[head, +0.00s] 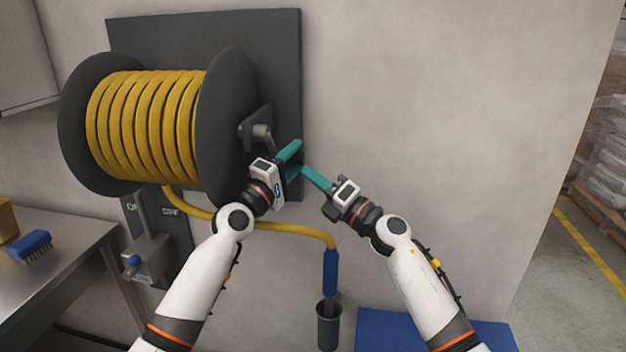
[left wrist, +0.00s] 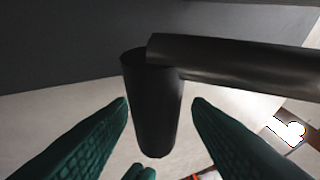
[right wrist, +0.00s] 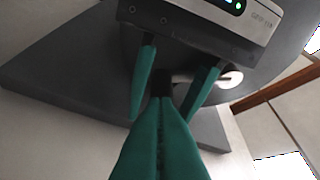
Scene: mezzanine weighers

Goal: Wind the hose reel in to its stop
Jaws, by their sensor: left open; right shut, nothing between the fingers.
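The hose reel (head: 148,120) has dark round flanges and wraps of yellow hose, and hangs on a dark wall panel. Its crank (head: 262,133) is on the right flange. In the left wrist view the dark cylindrical crank handle (left wrist: 152,105) stands between the fingers of my left gripper (left wrist: 160,103), with the crank arm (left wrist: 235,62) running right. My left gripper (head: 296,157) is open around the handle, with gaps at both sides. My right gripper (head: 305,170) is shut and empty, its tips close to the left fingers. The right wrist view shows the handle (right wrist: 163,84) partly hidden.
Yellow hose runs from the reel to a blue nozzle (head: 331,272) above a grey cup (head: 328,328). A steel bench (head: 60,275) with a blue brush (head: 30,245) is at the left. A blue surface (head: 375,335) lies below right. The wall at right is clear.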

